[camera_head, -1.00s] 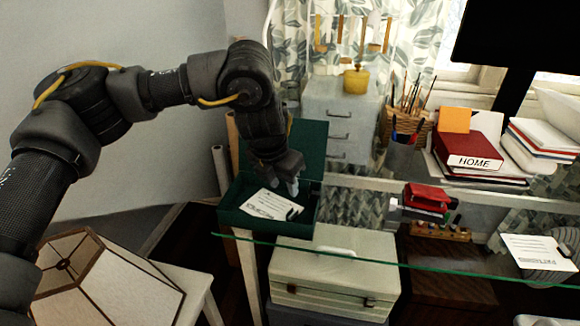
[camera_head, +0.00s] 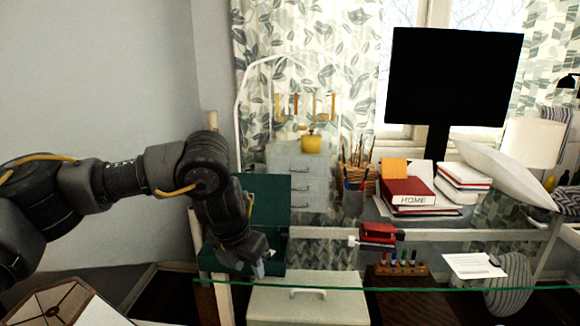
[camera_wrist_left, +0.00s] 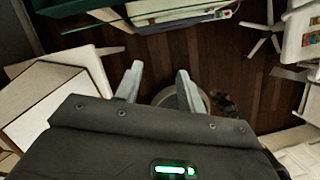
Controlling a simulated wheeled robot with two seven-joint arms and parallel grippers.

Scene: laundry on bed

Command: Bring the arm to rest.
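My left arm comes in from the left and bends down, with the left gripper (camera_head: 258,268) low in front of the open green box (camera_head: 270,205). In the left wrist view the left gripper (camera_wrist_left: 158,82) has its two fingers apart. Nothing is between them, and the floor (camera_wrist_left: 160,55) shows beyond. The card that lay in the box does not show now. My right gripper is in neither view.
A glass desk edge (camera_head: 430,288) runs across the front. On the desk are a red stapler-like thing (camera_head: 378,232), a white card (camera_head: 474,265), books (camera_head: 408,190) and a monitor (camera_head: 453,78).

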